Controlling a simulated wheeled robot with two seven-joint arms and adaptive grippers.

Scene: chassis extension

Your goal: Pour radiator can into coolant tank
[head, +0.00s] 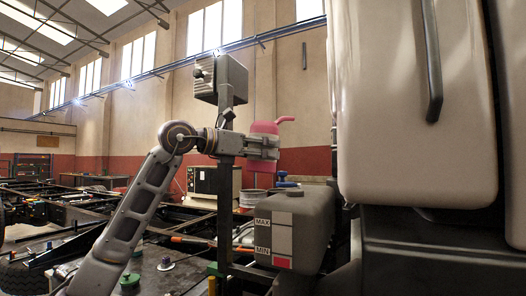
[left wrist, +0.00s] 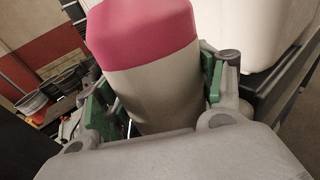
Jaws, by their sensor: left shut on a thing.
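The radiator can (head: 264,128) is pinkish red with a grey band and a bent spout at the top pointing right. My left gripper (head: 264,146) is shut around its middle and holds it upright in the air. In the left wrist view the can (left wrist: 150,60) sits between the green finger pads. The coolant tank (head: 312,215) is a grey box with MAX and MIN marks on a white and red strip. A blue cap (head: 286,184) shows at its top. The can is above and slightly left of the tank; the depth gap is unclear. My right gripper is out of view.
A large white cab panel (head: 415,100) stands close on the right, with a dark structure (head: 450,245) below it. A vertical dark post with a grey box (head: 222,80) stands behind my left wrist. Chassis frames (head: 60,215) and loose parts spread out at lower left.

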